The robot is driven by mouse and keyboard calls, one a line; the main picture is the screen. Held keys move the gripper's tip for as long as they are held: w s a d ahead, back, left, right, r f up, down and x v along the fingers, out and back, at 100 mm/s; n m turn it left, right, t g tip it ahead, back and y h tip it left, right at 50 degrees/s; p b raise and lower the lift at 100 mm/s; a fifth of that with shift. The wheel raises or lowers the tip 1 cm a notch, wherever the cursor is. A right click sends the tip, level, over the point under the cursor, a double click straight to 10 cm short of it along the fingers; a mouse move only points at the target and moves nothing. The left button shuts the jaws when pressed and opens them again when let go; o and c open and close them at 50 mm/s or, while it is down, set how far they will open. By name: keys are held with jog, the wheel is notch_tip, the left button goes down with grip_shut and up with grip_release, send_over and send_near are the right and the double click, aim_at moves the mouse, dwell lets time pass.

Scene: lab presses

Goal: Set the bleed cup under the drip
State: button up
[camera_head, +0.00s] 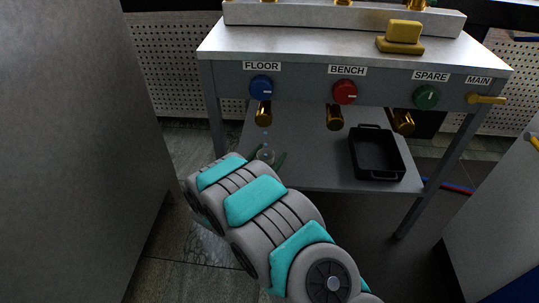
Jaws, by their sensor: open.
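A small pale, clear cup (265,154), which looks like the bleed cup, is on the lower shelf below the left brass spout (264,113). Faint drops (265,137) show in the air between that spout and the cup. My gripper (267,158) is low at the shelf's left front, with dark green fingers on either side of the cup. It is open. My arm hides the gripper's base and part of the cup's surroundings. I cannot tell whether the fingers touch the cup.
A black tray (401,164) stands at the shelf's right. Above are FLOOR (262,87), BENCH (345,92) and SPARE (426,97) knobs, a MAIN lever (485,99) and two more spouts. The middle of the shelf (315,163) is clear. A yellow block (403,33) sits on top.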

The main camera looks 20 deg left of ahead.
jog(key=s+a, duration=0.1)
jog(key=s, duration=1.1)
jog(key=shift+a, duration=0.4)
dwell(4.1)
